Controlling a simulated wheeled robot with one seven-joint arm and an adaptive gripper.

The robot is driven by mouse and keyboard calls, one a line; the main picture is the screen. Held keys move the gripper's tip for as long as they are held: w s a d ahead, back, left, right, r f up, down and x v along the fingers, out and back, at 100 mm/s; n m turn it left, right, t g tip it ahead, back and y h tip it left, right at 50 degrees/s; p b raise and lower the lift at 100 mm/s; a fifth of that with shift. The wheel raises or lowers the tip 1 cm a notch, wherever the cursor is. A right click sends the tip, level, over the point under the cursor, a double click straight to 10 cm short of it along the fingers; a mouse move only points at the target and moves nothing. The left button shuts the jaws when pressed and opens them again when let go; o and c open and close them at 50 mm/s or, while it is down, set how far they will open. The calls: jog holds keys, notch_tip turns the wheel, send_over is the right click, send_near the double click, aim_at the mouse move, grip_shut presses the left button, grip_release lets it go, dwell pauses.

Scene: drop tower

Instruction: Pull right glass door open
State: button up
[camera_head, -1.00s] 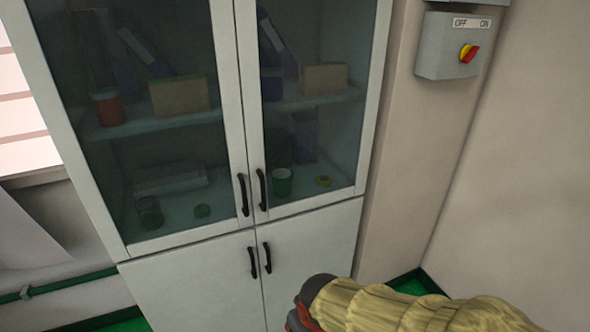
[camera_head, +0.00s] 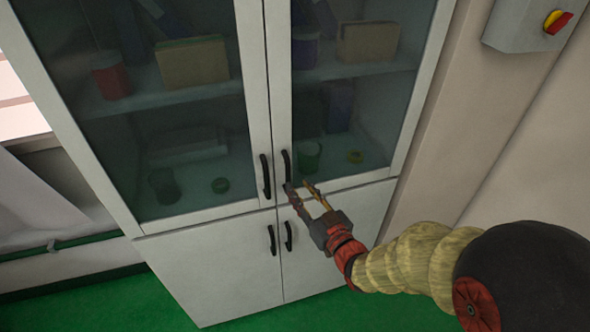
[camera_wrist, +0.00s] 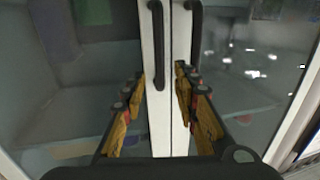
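The right glass door (camera_head: 345,100) is shut in its white frame at the cabinet's upper right. Its black vertical handle (camera_head: 286,165) stands beside the left door's handle (camera_head: 265,175). My gripper (camera_head: 298,186) is open, with its fingertips near the lower end of the right door's handle. In the wrist view, my gripper's fingers (camera_wrist: 160,76) are spread in front of the white door frames. The right handle (camera_wrist: 195,45) shows near the right finger, and the left handle (camera_wrist: 157,42) appears between the fingers. I cannot tell whether a finger touches a handle.
Below are white lower doors with two black handles (camera_head: 289,236). A grey switch box (camera_head: 525,25) hangs on the right wall. Green floor (camera_head: 60,305) lies in front.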

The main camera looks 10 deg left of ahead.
aim_at(290, 175)
jog(key=x, duration=0.8)
jog(key=shift+s+d, duration=0.1)
jog(key=c, duration=0.4)
jog(key=c, duration=0.3)
grip_shut()
